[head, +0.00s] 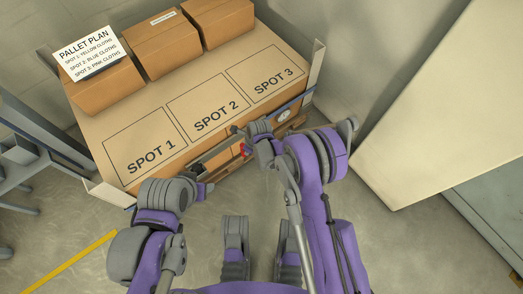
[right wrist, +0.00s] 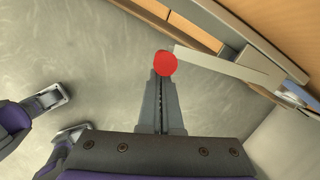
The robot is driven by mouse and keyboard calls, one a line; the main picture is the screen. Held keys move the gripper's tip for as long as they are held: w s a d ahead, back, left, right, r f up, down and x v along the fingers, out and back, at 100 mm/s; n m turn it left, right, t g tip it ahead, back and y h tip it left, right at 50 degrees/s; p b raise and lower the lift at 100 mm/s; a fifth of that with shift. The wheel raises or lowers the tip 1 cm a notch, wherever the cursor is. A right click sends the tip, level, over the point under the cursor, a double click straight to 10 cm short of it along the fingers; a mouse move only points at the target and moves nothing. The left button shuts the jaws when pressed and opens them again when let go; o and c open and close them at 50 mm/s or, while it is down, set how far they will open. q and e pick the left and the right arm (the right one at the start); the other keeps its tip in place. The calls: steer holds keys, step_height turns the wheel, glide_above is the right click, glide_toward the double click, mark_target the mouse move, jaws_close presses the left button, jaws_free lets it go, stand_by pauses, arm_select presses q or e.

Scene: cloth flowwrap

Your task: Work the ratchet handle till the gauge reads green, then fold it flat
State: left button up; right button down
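The ratchet handle is a pale grey bar (right wrist: 225,65) with a red knob (right wrist: 166,63) at its end. In the head view the red knob (head: 246,149) shows small at the front of the pallet load. My right gripper (right wrist: 163,82) has its fingers close together at the knob and appears shut on it; the knob covers the fingertips. The round gauge (head: 284,115) is on the front right of the load, too small to read. My left gripper (head: 205,190) is beside the load's front, apart from the handle; its fingers are too small to judge.
The cardboard top (head: 190,75) has three empty marked spots. Several brown boxes (head: 160,45) stand along its back, one under a pallet plan sign (head: 88,52). A large pale panel (head: 440,100) rises at right. A grey rack (head: 35,150) stands at left.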

arm_select(q)
steer(key=shift+w+d, duration=0.1)
steer(key=shift+w, duration=0.05)
arm_select(e)
steer(key=shift+w+a, duration=0.2)
steer(key=shift+a, duration=0.35)
steer(key=shift+w+a, duration=0.15)
steer(key=shift+a, duration=0.4)
arm_select(q)
steer(key=shift+f, duration=0.1)
arm_select(e)
steer(key=shift+d, duration=0.1)
